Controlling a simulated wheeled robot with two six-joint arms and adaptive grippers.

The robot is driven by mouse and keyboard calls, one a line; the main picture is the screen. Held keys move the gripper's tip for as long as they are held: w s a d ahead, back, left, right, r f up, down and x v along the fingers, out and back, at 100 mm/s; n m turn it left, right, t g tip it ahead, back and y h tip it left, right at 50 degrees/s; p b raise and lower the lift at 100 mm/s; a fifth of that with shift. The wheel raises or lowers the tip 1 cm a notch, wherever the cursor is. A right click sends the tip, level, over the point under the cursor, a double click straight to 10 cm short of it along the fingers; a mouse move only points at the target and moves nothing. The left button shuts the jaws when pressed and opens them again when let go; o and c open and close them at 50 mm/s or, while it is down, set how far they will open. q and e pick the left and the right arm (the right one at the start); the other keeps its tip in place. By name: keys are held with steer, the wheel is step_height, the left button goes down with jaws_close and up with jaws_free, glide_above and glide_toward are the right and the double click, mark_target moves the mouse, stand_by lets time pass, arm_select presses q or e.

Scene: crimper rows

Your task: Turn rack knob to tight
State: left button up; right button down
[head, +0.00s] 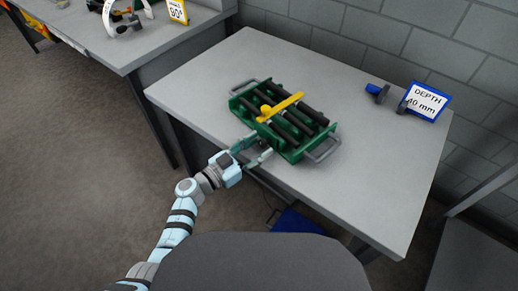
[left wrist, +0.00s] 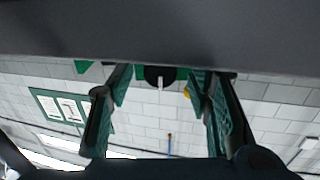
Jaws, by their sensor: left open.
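The green rack (head: 290,152) with several dark rollers sits on the grey table, a yellow bar (head: 280,107) lying across its top. In the left wrist view a dark round knob (left wrist: 153,74) with a white mark shows between my fingers, partly cut off by the grey surface above. I cannot make out the knob in the head view, where my gripper is in front of that side. My left gripper (head: 256,150) is open at the rack's near side. It also shows in the left wrist view (left wrist: 160,88), one finger on each side of the knob. My right gripper is out of view.
A blue-and-white sign (head: 426,101) reading "DEPTH 40 mm" stands at the table's right, beside a small blue-and-black item (head: 377,92). The table's front edge (head: 200,136) runs close to my left wrist. Another bench (head: 135,50) stands at upper left.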

arm_select(q)
steer(key=shift+w+d, duration=0.25)
steer(key=shift+w, duration=0.05)
steer(key=shift+s, duration=0.1)
jaws_close()
steer(key=m+p, duration=0.1)
steer(key=m, duration=0.2)
steer(key=shift+m, duration=1.9)
